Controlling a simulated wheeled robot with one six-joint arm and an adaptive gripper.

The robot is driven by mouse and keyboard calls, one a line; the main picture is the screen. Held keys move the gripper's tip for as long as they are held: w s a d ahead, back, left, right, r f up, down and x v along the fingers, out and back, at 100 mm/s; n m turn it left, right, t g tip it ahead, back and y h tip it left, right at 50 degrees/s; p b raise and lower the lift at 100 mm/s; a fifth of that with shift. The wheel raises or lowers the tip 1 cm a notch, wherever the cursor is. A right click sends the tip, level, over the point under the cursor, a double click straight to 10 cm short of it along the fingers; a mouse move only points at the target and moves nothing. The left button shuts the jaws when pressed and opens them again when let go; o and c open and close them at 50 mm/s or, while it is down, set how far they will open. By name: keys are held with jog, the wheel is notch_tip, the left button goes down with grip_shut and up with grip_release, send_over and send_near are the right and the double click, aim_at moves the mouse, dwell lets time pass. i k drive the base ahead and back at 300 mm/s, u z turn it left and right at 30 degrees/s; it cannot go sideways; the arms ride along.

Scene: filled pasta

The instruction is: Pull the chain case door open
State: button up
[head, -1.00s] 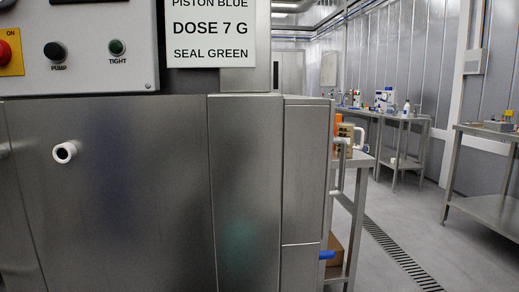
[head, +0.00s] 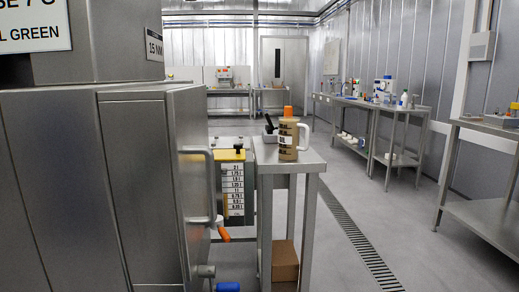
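A steel machine cabinet (head: 48,190) fills the left of the head view. Its right side face (head: 185,125) shows at a steep angle and carries a pale vertical bar handle (head: 209,185). This face may be the chain case door, but no label on it names it. It looks shut against the cabinet, though its edges are hard to see at this angle. An orange-tipped lever (head: 223,230) and a blue-ended fitting (head: 227,286) stick out low by the handle. My gripper is not in view.
A small steel table (head: 310,166) stands just right of the handle, bearing a brown jug (head: 288,140) with an orange top. A cardboard box (head: 285,262) sits beneath. A yellow-topped scale plate (head: 232,185) stands between. Open floor (head: 400,215) with a drain grate (head: 350,235) lies right.

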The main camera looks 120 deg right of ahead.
aim_at(192, 158)
jog(key=k, duration=1)
jog(key=z, duration=2.6)
jog(key=k, duration=1.15)
jog(key=z, duration=0.55)
